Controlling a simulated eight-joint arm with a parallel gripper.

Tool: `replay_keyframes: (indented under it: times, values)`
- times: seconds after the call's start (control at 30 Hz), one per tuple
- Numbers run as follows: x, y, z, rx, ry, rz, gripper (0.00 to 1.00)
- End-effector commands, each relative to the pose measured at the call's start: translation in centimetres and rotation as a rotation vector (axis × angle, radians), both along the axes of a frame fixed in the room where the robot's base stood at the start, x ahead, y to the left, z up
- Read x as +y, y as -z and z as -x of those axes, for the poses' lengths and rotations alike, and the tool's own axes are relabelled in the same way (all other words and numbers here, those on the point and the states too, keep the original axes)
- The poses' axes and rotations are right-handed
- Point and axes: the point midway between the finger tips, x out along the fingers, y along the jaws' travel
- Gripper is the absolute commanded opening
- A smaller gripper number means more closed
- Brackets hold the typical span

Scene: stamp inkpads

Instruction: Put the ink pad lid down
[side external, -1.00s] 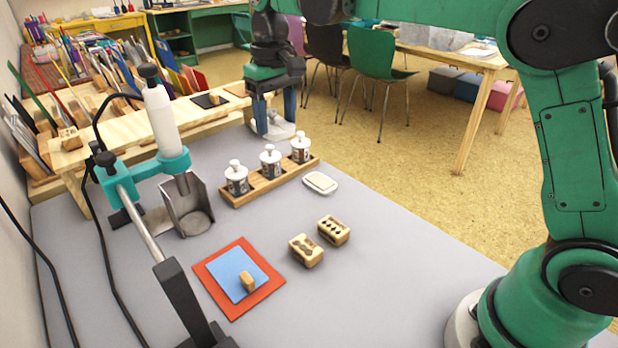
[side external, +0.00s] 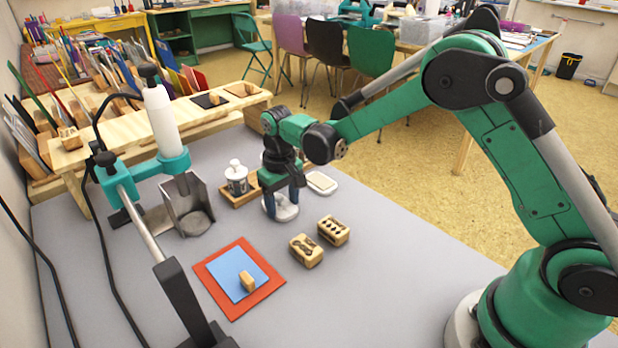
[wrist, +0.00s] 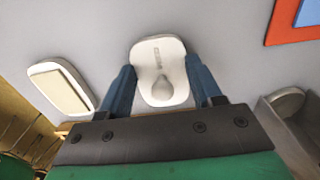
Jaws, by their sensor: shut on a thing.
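My gripper (side external: 283,200) has blue fingers pointing down and is shut on the white ink pad lid (side external: 280,211). The lid is low over the grey table, left of the ink pad; I cannot tell whether it touches the table. In the wrist view the lid (wrist: 160,85) is a rounded white piece between the two fingers (wrist: 162,88). The open ink pad (side external: 321,183), a white tray with a cream pad, lies on the table. It also shows at the left of the wrist view (wrist: 62,88).
A wooden rack (side external: 238,199) with white-topped bottles stands behind my gripper, partly hidden by it. A red mat (side external: 238,309) with a blue card and a metal scoop-like holder (side external: 186,207) are to the left. Grey table is clear around them.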

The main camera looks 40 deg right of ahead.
Motion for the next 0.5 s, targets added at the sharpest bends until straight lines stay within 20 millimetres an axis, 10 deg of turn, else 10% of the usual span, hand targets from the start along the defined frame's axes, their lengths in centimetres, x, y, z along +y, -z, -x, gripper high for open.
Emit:
replay_keyframes:
  times: [0.3,0.33,0.4,0.5]
  values:
    - [0.0,0.31,-0.01,0.0,0.0,0.0,0.1]
    - [0.0,0.26,-0.01,0.0,0.0,0.0,0.67]
    - [0.0,0.24,-0.01,0.0,0.0,0.0,0.87]
    - [0.0,0.23,-0.01,0.0,0.0,0.0,0.9]
